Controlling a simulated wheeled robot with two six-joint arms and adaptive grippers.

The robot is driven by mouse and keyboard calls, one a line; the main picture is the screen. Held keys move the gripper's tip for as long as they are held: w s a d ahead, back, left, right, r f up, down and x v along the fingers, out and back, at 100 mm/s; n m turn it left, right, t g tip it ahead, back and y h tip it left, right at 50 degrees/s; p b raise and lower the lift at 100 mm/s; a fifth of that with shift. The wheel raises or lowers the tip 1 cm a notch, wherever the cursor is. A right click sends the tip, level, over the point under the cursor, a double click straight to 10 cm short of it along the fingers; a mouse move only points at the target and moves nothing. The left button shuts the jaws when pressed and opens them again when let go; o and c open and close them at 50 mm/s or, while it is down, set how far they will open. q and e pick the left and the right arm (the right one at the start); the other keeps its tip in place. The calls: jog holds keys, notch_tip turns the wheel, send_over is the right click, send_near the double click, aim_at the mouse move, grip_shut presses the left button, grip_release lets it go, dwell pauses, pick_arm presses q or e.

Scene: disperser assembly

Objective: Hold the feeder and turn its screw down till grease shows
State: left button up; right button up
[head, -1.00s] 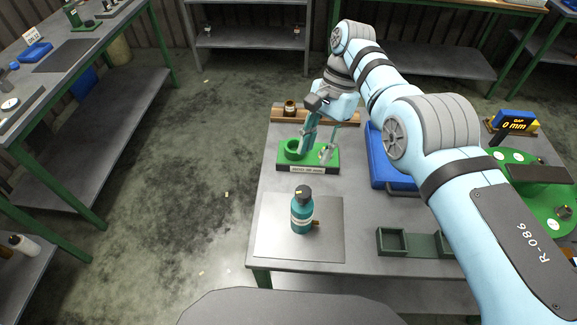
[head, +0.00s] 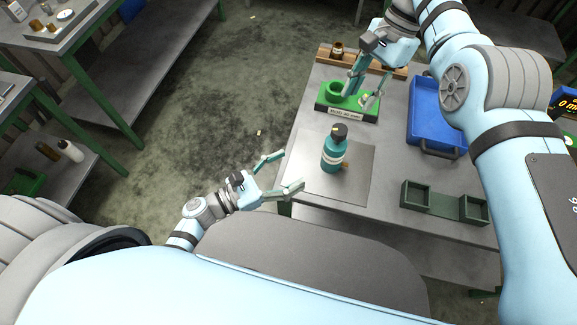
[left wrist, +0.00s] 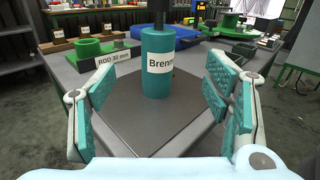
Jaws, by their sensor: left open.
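The teal feeder (head: 333,155), a bottle shape with a dark screw top (head: 339,131), stands upright on a grey mat (head: 358,187) near the table's front left. In the left wrist view the feeder (left wrist: 157,75) shows a white label reading "Bren", and its top is cut off by the picture's edge. My left gripper (head: 293,167) is open at the table's left edge. Its fingers point at the feeder, which is beyond the fingertips and untouched. My right gripper (head: 358,100) has its fingers apart over the green block (head: 335,107) further back. No grease is visible.
A green double-compartment holder (head: 443,202) sits right of the mat, and a blue tray (head: 428,140) behind it. A wooden rack (head: 325,58) with a brown jar (head: 337,49) stands at the back. The mat around the feeder is clear.

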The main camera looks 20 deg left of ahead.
aim_at(326, 150)
pick_arm(q)
jog(key=shift+m, duration=0.3)
jog(key=x, duration=1.4)
jog(key=shift+w+d+f, duration=0.15)
jog(key=shift+w, duration=0.2)
grip_shut()
